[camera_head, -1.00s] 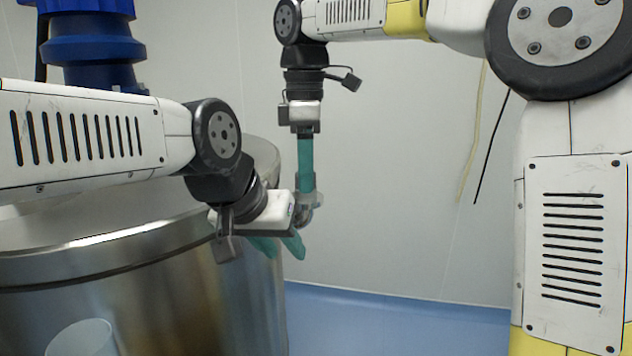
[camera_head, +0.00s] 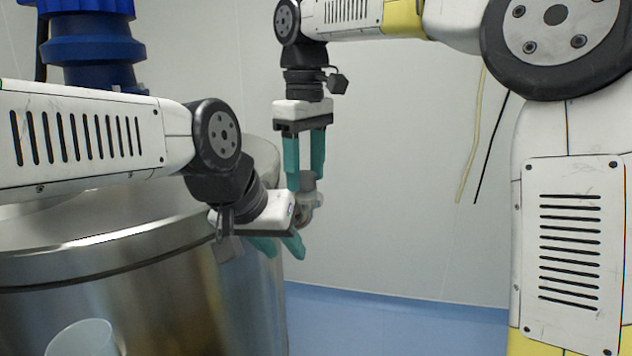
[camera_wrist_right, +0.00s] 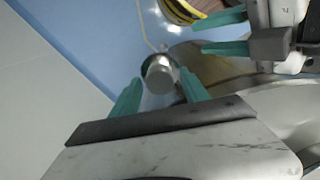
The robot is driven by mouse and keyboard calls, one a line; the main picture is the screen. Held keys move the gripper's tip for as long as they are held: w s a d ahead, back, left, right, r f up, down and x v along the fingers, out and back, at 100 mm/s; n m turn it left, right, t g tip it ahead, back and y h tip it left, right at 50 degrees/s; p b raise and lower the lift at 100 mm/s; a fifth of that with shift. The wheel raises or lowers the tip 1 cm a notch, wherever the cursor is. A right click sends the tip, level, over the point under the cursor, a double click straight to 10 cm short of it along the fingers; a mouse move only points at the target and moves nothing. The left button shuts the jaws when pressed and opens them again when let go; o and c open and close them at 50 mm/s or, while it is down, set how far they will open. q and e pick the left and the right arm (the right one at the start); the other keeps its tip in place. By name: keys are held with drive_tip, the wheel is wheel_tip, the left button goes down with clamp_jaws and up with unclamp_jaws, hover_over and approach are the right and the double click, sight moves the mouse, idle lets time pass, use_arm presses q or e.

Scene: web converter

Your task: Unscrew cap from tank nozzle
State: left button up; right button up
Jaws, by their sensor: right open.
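The grey cap (camera_head: 308,181) sits on the metal nozzle (camera_head: 312,205) at the right side of the steel tank (camera_head: 170,290). My right gripper (camera_head: 304,174) points straight down above it, open, with its green fingers apart and their tips around cap height. In the right wrist view, the cap's round grey top (camera_wrist_right: 160,73) shows between the two fingertips. I cannot tell whether they touch it. My left gripper (camera_head: 287,254) is beside the tank, just below and left of the nozzle. Its fingers (camera_wrist_right: 222,32) are apart and hold nothing I can see.
Blue machinery (camera_head: 90,50) stands behind the tank at the upper left. A clear cylinder (camera_head: 82,338) shows at the tank's lower front. A pale wall (camera_head: 400,200) and blue floor (camera_head: 390,315) lie behind, with open room right of the nozzle. A yellow-black ring (camera_wrist_right: 182,10) shows in the wrist view.

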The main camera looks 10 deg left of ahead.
drive_tip(key=m, duration=0.4)
idle(0.3)
clamp_jaws()
drive_tip(key=n, duration=0.3)
drive_tip(key=shift+n, duration=0.4)
drive_tip(key=n, duration=0.4)
